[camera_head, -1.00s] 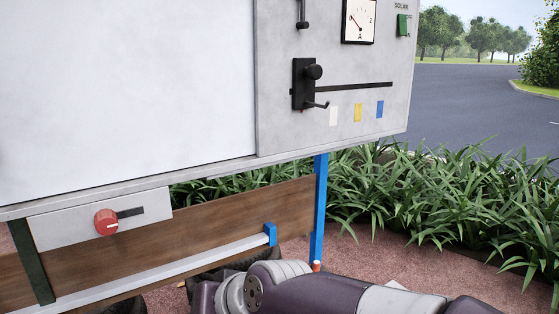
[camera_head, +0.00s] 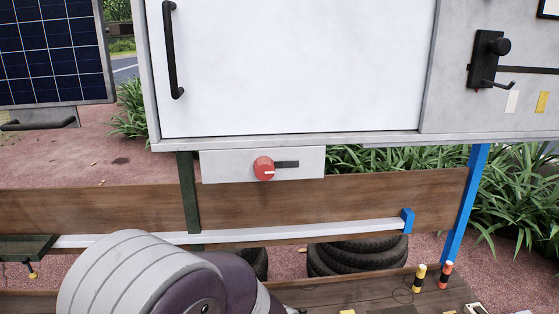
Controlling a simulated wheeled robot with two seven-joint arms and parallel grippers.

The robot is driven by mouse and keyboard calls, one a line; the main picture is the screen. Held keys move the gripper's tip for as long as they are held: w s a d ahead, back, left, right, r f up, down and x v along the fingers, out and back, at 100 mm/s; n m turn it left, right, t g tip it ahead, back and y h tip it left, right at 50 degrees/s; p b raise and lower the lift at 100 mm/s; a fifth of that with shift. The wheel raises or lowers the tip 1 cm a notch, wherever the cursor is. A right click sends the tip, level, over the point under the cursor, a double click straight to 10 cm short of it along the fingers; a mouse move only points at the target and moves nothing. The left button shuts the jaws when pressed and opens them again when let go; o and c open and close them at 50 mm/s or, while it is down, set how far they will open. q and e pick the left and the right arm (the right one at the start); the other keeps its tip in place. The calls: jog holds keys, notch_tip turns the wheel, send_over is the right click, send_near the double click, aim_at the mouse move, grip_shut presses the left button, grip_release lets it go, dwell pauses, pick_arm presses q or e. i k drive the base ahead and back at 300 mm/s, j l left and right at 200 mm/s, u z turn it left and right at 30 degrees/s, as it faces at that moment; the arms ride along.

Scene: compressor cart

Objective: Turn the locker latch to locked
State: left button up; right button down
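A round red knob (camera_head: 264,168) with a white pointer line sits on a pale grey plate (camera_head: 219,167) below the white locker door (camera_head: 300,70). Its white line points to the right, toward a short dark bar (camera_head: 289,164) beside the knob. The plate shows no readable locked or unlocked label. The door is shut and carries a black vertical handle (camera_head: 171,50). One of my arms shows at the bottom left, but neither gripper is in view. Nothing touches the knob.
A black lever block (camera_head: 486,60) is on the grey panel at right. A solar panel (camera_head: 53,52) stands at left. A wooden board (camera_head: 330,201), a blue post (camera_head: 466,205) and tyres (camera_head: 350,257) lie below. The space in front of the knob is clear.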

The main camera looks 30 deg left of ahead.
aim_at(264, 167)
jog(key=u, duration=1)
